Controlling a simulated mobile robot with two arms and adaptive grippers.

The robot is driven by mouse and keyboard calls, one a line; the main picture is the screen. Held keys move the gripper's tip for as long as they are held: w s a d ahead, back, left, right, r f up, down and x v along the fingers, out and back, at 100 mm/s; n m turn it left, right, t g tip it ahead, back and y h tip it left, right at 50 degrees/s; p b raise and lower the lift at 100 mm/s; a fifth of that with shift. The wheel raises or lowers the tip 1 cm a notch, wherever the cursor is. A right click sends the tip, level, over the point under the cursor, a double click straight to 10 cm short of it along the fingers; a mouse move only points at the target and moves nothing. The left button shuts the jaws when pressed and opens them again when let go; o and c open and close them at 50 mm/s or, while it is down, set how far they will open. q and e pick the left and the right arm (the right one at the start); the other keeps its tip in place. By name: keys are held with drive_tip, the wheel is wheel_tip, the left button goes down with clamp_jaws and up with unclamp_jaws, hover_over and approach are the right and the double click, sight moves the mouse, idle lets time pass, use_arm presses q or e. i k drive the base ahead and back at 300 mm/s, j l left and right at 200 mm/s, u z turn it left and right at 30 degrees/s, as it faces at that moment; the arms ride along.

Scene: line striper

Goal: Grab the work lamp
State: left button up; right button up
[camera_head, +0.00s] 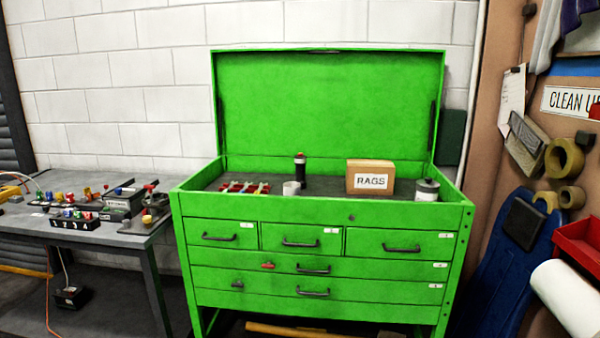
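A black upright cylinder with a red top (300,168) stands in the open top of the green tool chest (320,234), left of the middle; it may be the work lamp, but I cannot tell for sure. A small light grey cup (291,188) stands just in front of it, close to its base. Neither of my grippers shows in the head view, and nothing is seen touching the cylinder.
In the chest top are a RAGS box (370,178), a grey can (427,189) and several red-marked tools (244,187). The raised lid (328,105) stands behind. A cluttered dark table (100,236) is left; a wall with tape rolls (563,158) and a white roll (568,298) is right.

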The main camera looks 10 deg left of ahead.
sight(300, 162)
drive_tip(key=i+j+u, duration=0.15)
drive_tip(key=i+j, duration=0.25)
drive_tip(key=i+j+u, duration=0.15)
drive_tip(key=i+j, duration=0.2)
drive_tip(key=i, duration=0.25)
